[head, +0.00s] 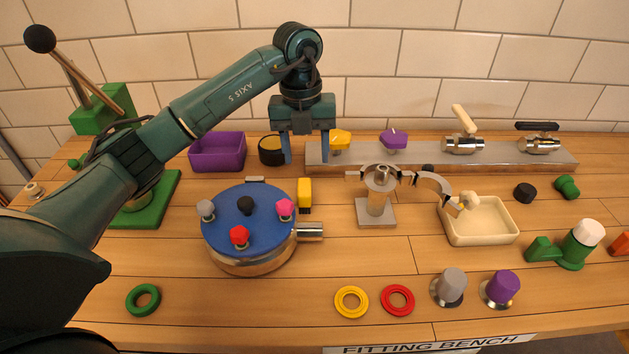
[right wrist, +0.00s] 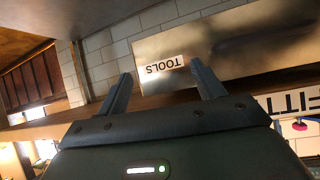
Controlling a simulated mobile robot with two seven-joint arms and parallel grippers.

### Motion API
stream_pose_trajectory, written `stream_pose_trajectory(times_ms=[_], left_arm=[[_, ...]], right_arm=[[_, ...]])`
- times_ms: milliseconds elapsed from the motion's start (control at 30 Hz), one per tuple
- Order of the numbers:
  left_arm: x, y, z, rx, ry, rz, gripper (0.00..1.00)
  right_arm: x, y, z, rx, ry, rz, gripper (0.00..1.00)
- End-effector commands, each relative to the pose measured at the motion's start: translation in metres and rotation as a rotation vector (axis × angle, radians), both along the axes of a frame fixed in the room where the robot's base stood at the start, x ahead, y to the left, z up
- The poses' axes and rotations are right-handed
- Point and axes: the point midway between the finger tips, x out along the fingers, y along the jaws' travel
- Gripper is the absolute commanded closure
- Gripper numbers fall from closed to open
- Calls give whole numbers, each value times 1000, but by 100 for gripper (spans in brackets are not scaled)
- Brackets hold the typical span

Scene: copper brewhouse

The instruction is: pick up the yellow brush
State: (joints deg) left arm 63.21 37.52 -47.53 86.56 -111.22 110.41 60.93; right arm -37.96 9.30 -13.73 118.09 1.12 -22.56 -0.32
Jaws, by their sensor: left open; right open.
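The yellow brush (head: 305,190) appears to be the small yellow block with a dark lower end, just right of the blue-topped round fixture on the bench. My left gripper (head: 306,160) is open and empty, pointing down above and behind the brush in the picture, near the metal rail. The brush is apart from its fingers. My right gripper (right wrist: 161,76) is open in the right wrist view, with nothing between its fingers. It is not in the head view.
The blue-topped fixture (head: 247,232) with coloured knobs stands left of the brush. A metal stand with curved arms (head: 376,200) is to the right. A TOOLS-labelled panel (right wrist: 230,50) faces my right gripper.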

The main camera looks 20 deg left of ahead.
Motion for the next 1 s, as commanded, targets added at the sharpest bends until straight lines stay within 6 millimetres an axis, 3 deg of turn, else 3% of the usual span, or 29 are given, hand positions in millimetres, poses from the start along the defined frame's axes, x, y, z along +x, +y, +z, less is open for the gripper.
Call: stream_pose_trajectory(times_ms=[133,400,700,867,1000], left_arm=[[2,16,-2,65,0,44,47],[1,15,-52,61,1,42,47],[2,12,-77,60,-1,38,47],[1,7,-101,59,2,39,47],[2,8,-118,60,-1,39,47]], right_arm=[[-2,0,1,0,3,1,32],[-8,-1,-2,-6,30,-1,32],[-7,-6,0,-13,33,-10,32],[-4,-8,8,-14,33,-20,32],[-4,-9,4,-16,42,-26,32]])
